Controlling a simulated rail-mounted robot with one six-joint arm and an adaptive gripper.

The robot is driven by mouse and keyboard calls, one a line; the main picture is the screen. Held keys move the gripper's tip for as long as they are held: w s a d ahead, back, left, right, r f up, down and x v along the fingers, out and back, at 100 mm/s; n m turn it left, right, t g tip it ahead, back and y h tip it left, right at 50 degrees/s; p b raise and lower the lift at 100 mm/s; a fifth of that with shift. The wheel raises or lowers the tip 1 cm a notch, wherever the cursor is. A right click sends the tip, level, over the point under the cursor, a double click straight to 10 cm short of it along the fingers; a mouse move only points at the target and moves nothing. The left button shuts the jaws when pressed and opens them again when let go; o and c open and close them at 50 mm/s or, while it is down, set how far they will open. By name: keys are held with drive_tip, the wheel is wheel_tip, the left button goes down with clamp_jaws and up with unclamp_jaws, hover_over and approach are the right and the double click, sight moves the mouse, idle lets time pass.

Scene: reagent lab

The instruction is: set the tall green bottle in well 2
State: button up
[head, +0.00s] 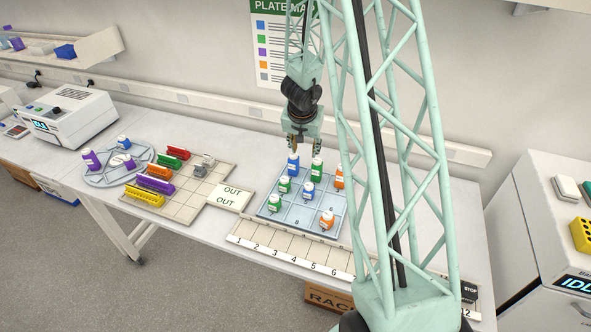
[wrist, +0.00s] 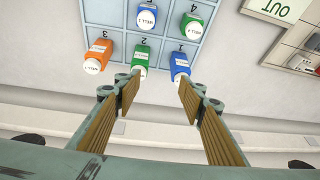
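The tall green bottle (head: 316,168) with a white cap stands upright in the back row of the blue gridded tray (head: 296,220), between a blue bottle (head: 293,166) and an orange bottle (head: 338,178). In the wrist view the green bottle (wrist: 141,54) is at the cell marked 2; its base is partly hidden. My gripper (head: 304,150) is above and behind the tray's back row. In the wrist view its fingers (wrist: 158,84) are apart with nothing between them, and the bottle caps lie beyond the fingertips.
Other green, blue and orange bottles stand on the tray, close together. A numbered strip (head: 285,252) runs along the front with bare cells. A beige board (head: 190,205) with coloured racks and an OUT plate (head: 231,197) lie left. The wall is close behind.

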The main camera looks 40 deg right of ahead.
drive_tip(key=s+a+r+n+t+y, duration=0.2)
drive_tip(key=a+r+n+y, duration=0.15)
drive_tip(key=a+r, duration=1.9)
drive_tip(key=s+a+r+n+y, duration=0.1)
drive_tip(key=s+a+r+n, duration=0.3)
drive_tip(key=s+a+r, duration=0.6)
drive_tip(key=s+a+r+n, duration=0.1)
drive_tip(key=s+r, duration=0.2)
drive_tip(key=s, duration=1.2)
drive_tip(key=s+a+r+n+g+h, duration=0.1)
drive_tip(key=s+r+n, duration=0.1)
drive_tip(key=s, duration=1.2)
drive_tip(key=shift+s+a+r, duration=0.2)
drive_tip(key=shift+s+r, duration=0.2)
drive_tip(key=shift+r, duration=0.4)
